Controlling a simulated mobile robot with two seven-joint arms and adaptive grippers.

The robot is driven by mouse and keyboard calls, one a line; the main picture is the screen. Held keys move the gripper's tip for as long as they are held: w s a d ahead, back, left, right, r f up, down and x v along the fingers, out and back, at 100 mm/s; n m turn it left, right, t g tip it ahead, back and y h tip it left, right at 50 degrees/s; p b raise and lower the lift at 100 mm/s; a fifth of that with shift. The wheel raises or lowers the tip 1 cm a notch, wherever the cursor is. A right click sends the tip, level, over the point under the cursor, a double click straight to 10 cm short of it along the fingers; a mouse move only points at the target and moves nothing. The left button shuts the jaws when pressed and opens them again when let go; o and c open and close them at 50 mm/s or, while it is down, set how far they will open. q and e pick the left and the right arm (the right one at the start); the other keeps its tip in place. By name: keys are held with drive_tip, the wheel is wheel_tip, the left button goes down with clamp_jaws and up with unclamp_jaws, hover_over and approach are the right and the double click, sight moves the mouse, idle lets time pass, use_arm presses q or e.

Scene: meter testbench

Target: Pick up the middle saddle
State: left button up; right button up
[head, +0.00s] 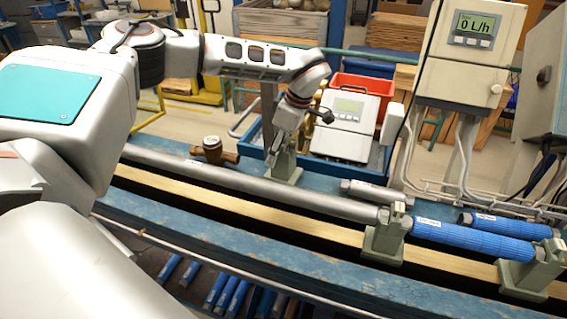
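Three grey-green saddles show in the head view. One saddle (287,172) stands behind the long grey pipe, near the blue tray. Another saddle (384,240), in the middle of the picture's row, stands at the joint between the grey pipe and a blue pipe. The third saddle (532,272) is at the right, at the blue pipe's far end. My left gripper (272,157) points down at the upper left of the saddle behind the grey pipe. I cannot tell whether it touches that saddle, or how far its fingers are apart. My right gripper is out of view.
The long grey pipe (250,184) runs along the blue bench in front of my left gripper. A brass fitting (212,150) stands to its left. The blue tray (247,151) holds a white meter box (342,125) and a red bin (362,84). A flow display (474,27) stands at right.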

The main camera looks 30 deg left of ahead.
use_arm(q)
drive_tip(key=c, duration=1.5)
drive_tip(key=shift+w+r, duration=0.1)
clamp_jaws()
drive_tip(key=shift+r, duration=0.1)
